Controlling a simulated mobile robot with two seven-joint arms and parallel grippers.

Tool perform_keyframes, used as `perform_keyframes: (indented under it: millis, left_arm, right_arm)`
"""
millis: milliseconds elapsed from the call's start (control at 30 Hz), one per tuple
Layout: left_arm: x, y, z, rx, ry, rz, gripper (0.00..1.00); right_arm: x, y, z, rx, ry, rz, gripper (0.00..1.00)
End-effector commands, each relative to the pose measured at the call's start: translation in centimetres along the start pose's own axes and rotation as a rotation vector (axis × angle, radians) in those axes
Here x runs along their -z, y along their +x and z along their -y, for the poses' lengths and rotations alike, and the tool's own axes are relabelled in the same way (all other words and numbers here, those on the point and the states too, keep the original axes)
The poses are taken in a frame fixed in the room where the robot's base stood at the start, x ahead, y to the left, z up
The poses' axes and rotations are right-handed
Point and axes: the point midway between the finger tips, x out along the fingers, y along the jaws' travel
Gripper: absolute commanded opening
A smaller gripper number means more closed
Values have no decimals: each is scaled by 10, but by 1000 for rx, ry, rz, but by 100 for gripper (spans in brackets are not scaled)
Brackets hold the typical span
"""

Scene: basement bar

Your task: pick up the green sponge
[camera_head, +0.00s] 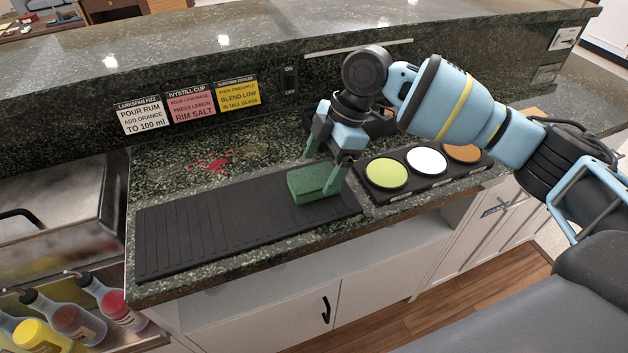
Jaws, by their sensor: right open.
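The green sponge (308,184) lies on the right part of a black ribbed bar mat (215,226) on the dark stone counter. My right gripper (323,175) reaches down over the sponge from above right. Its jaws are open, with one finger at the sponge's right end and the other behind its far side. I cannot tell whether the fingers touch the sponge. My left gripper is not in view.
A black tray (408,192) with green, white and brown round fills sits right of the mat. Recipe cards (190,107) hang on the raised ledge behind. A red spill (211,161) marks the counter. Bottles (72,318) stand in a rail at lower left.

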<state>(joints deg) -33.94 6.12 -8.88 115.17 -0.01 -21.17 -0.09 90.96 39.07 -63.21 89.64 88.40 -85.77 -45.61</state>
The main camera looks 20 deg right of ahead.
Motion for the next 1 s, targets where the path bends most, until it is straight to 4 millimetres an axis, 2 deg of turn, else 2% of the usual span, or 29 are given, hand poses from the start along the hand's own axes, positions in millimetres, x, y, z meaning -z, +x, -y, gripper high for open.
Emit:
perform_keyframes:
  millis: [100, 233, 1000]
  left_arm:
    - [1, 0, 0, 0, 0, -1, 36]
    - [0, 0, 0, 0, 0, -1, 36]
    - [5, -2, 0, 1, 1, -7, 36]
  right_arm:
    - [1, 16, 1, 0, 0, -1, 85]
    - [1, 26, 1, 0, 1, -1, 85]
    - [-1, 30, 1, -1, 2, -1, 85]
